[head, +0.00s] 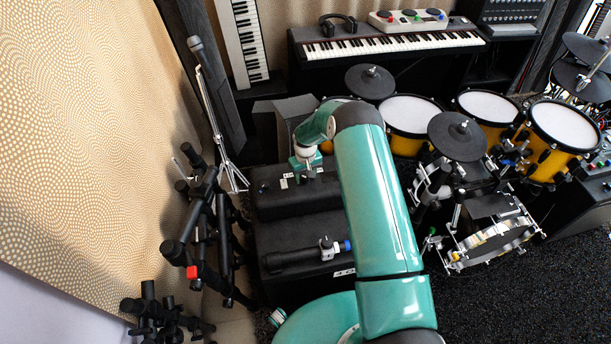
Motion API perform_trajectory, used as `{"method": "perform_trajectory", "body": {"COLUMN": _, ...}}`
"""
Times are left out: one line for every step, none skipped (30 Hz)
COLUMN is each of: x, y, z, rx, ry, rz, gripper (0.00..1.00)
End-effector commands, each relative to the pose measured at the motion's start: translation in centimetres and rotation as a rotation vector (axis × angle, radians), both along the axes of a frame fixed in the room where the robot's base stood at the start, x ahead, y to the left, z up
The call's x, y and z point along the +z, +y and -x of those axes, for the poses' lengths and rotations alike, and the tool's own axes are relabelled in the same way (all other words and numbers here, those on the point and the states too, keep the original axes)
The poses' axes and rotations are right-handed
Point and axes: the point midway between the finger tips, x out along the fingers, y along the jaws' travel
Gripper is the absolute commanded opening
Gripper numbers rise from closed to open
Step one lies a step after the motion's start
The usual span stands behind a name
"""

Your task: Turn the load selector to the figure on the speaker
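A black box (265,203) with small white labels sits on a larger black cabinet (290,232), which looks like the speaker. My teal arm reaches over them from the front. My gripper (305,178) is over the top of the upper box, near its back edge and close to the labels (284,183). Its fingers are too small and hidden to tell whether they are open or touching anything. I cannot make out the load selector or its figures; my gripper and arm cover part of the box. Another white label (344,272) shows lower on the cabinet.
A black cylinder with a grey end (292,258) lies across the cabinet's front. Black stands (205,225) and a microphone stand (215,120) crowd the left. Yellow drums (410,115) fill the right, with keyboards (390,44) behind. Dark carpet (500,300) is clear at front right.

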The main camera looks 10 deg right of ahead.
Motion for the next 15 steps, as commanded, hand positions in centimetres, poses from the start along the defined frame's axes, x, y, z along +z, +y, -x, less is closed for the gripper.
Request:
{"method": "perform_trajectory", "body": {"x": 0.0, "y": 0.0, "z": 0.0, "rx": 0.0, "ry": 0.0, "rz": 0.0, "gripper": 0.5}}
{"method": "perform_trajectory", "body": {"x": 0.0, "y": 0.0, "z": 0.0, "rx": 0.0, "ry": 0.001, "rz": 0.0, "gripper": 0.5}}
{"method": "perform_trajectory", "body": {"x": 0.0, "y": 0.0, "z": 0.0, "rx": 0.0, "ry": 0.001, "rz": 0.0, "gripper": 0.5}}
{"method": "perform_trajectory", "body": {"x": 0.0, "y": 0.0, "z": 0.0, "rx": -0.001, "ry": 0.001, "rz": 0.0, "gripper": 0.5}}
{"method": "perform_trajectory", "body": {"x": 0.0, "y": 0.0, "z": 0.0, "rx": -0.001, "ry": 0.001, "rz": 0.0, "gripper": 0.5}}
{"method": "perform_trajectory", "body": {"x": -0.1, "y": 0.0, "z": 0.0, "rx": -0.001, "ry": 0.001, "rz": 0.0, "gripper": 0.5}}
{"method": "perform_trajectory", "body": {"x": 0.0, "y": 0.0, "z": 0.0, "rx": -0.001, "ry": 0.001, "rz": 0.0, "gripper": 0.5}}
{"method": "perform_trajectory", "body": {"x": 0.0, "y": 0.0, "z": 0.0, "rx": -0.001, "ry": 0.001, "rz": 0.0, "gripper": 0.5}}
{"method": "perform_trajectory", "body": {"x": 0.2, "y": 0.0, "z": 0.0, "rx": -0.001, "ry": 0.001, "rz": 0.0, "gripper": 0.5}}
{"method": "perform_trajectory", "body": {"x": 0.3, "y": 0.0, "z": 0.0, "rx": -0.001, "ry": 0.0, "rz": 0.0, "gripper": 0.5}}
{"method": "perform_trajectory", "body": {"x": 0.6, "y": 0.0, "z": 0.0, "rx": -0.001, "ry": 0.0, "rz": 0.0, "gripper": 0.5}}
{"method": "perform_trajectory", "body": {"x": 1.0, "y": 0.0, "z": -0.1, "rx": -0.001, "ry": -0.001, "rz": 0.0, "gripper": 0.5}}
{"method": "perform_trajectory", "body": {"x": 1.4, "y": 0.0, "z": -0.1, "rx": -0.001, "ry": -0.002, "rz": 0.001, "gripper": 0.5}}
{"method": "perform_trajectory", "body": {"x": 1.9, "y": 0.0, "z": -0.1, "rx": -0.001, "ry": -0.002, "rz": 0.001, "gripper": 0.5}}
{"method": "perform_trajectory", "body": {"x": 2.6, "y": 0.0, "z": -0.1, "rx": -0.001, "ry": -0.003, "rz": 0.0, "gripper": 0.5}}
